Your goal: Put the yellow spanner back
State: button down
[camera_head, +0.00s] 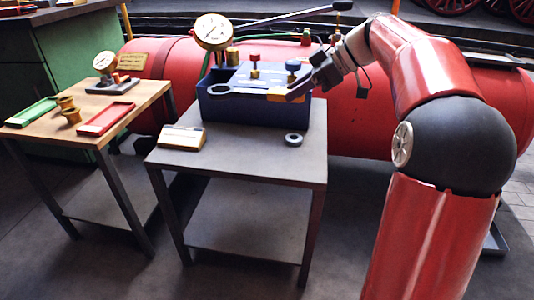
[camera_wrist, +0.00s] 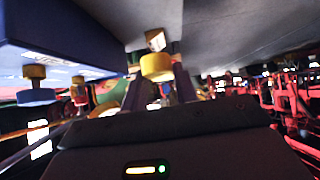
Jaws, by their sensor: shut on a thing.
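The yellow spanner (camera_head: 280,96) has a grey ring end pointing left and a yellow band near my fingers. My gripper (camera_head: 298,91) is shut on it and holds it roughly level at the front upper edge of the blue box (camera_head: 255,112). I cannot tell whether the spanner touches the box. In the wrist view a yellow part of the spanner (camera_wrist: 157,67) shows between the two dark fingers (camera_wrist: 158,90). The blue box also shows there at upper left (camera_wrist: 60,35). The spanner's far end is unclear in that view.
The box stands on a grey table (camera_head: 240,160) with red (camera_head: 254,58) and blue (camera_head: 292,66) knobs and a gauge (camera_head: 213,32). A cream block (camera_head: 182,137) and a grey ring (camera_head: 293,139) lie in front. A wooden table (camera_head: 140,100) is at left, a red boiler (camera_head: 350,120) behind.

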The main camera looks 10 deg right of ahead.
notch_tip(320, 180, down, 18)
jog(key=b, duration=0.2)
jog(key=shift+r+b, duration=0.1)
jog(key=shift+b, duration=0.25)
jog(key=c, duration=1.1)
grip_release()
jog(key=shift+d, duration=0.1)
jog(key=p+v, duration=0.1)
jog(key=v, duration=1.1)
jog(key=s+a+m+h, duration=0.55)
jog(key=s+a, duration=0.25)
jog(key=s, duration=0.3)
jog(key=s+f+m+h, duration=0.1)
jog(key=s+f+m, duration=0.1)
jog(key=s, duration=0.3)
jog(key=s+f+m+t+h, duration=0.1)
jog(key=s+f+m+h, duration=0.1)
jog(key=s+m, duration=0.2)
jog(key=s+a+f+m+t+h, duration=0.1)
jog(key=s+f+m, duration=0.2)
jog(key=s, duration=0.3)
